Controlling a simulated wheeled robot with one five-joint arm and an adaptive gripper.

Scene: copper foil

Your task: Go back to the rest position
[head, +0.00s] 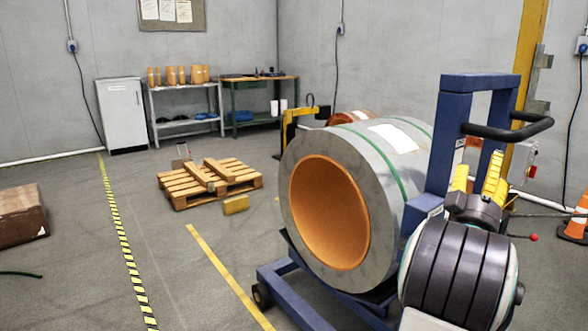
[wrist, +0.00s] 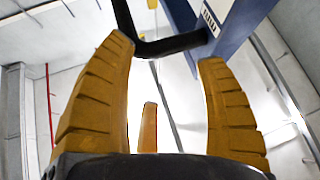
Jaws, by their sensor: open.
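My gripper (head: 477,183) is at the right of the head view, with its yellow fingers pointing up beside the blue frame of a coil cart (head: 447,130). In the wrist view the fingers of my gripper (wrist: 170,85) stand wide apart with nothing between them. The cart's black handle (head: 510,130) is just above and behind the fingers in the head view. It also shows past the fingertips in the wrist view (wrist: 172,45). I cannot tell how far the fingers are from the handle.
A large wrapped coil (head: 293,160) lies on the blue cart left of my arm. A wooden pallet (head: 190,193) and a yellow block (head: 236,204) are on the floor. A traffic cone (head: 577,222) stands at the right edge. The floor at front left is largely clear.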

